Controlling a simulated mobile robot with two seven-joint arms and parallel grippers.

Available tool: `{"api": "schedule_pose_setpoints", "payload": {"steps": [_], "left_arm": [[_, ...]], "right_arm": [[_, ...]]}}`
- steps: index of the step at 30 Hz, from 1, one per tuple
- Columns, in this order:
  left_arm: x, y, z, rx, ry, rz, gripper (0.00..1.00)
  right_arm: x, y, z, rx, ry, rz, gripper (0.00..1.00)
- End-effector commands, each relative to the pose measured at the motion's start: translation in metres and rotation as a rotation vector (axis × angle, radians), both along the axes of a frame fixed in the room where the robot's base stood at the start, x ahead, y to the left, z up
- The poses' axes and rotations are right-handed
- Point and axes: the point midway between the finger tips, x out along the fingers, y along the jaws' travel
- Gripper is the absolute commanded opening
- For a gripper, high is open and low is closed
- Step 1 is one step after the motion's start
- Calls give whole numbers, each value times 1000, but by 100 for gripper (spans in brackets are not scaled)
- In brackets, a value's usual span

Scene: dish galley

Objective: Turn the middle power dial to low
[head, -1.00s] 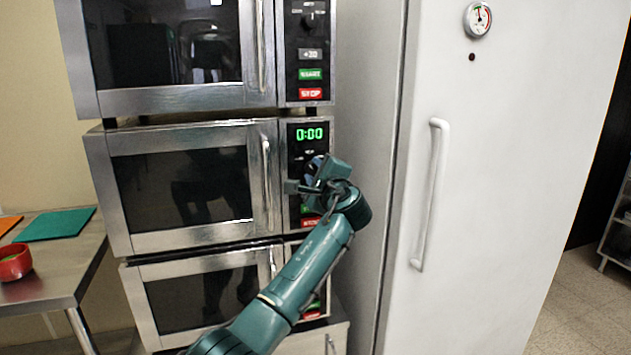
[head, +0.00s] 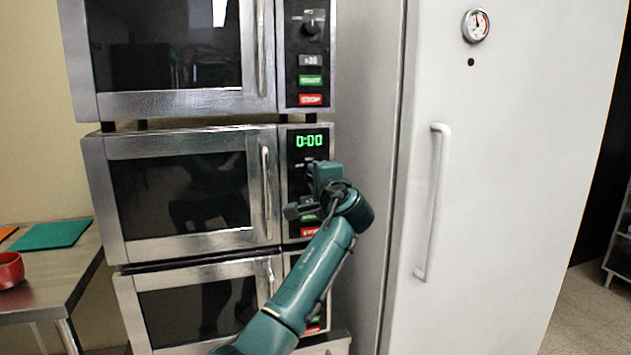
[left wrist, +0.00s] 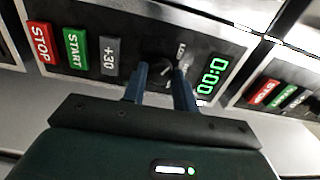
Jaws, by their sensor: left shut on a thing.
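The middle microwave (head: 180,246) is the second of three stacked ovens, and its green display reads 0:00. My left gripper (head: 318,182) is at its control panel, below the display, and covers the dial in the head view. In the left wrist view the black middle power dial (left wrist: 158,73) sits between the two blue fingers of my left gripper (left wrist: 161,82), which is shut on it. A light mark shows on the dial, but its exact setting is too small to read. My right gripper is in neither view.
The upper microwave (head: 180,103) has its own dial (head: 311,28). A white fridge (head: 500,200) with a long handle stands close on the right. A steel table (head: 60,290) with a green board (head: 52,235) and red bowl (head: 10,270) is at left.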

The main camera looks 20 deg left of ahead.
Motion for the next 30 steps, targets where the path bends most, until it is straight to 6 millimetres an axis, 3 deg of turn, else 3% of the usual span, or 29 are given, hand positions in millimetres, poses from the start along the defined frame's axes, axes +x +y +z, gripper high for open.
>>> {"api": "schedule_pose_setpoints", "payload": {"steps": [8,9,16,25,30], "left_arm": [[0,-1,-1,-4,-1,-1,5],[0,-1,-1,-4,0,-1,30],[0,0,0,-2,0,-1,49],[-1,-1,0,-1,-1,0,50],[-14,-11,-1,-1,-2,-2,50]], "right_arm": [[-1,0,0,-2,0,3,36],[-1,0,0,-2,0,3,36],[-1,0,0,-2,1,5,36],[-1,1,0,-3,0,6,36],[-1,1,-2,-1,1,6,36]]}}
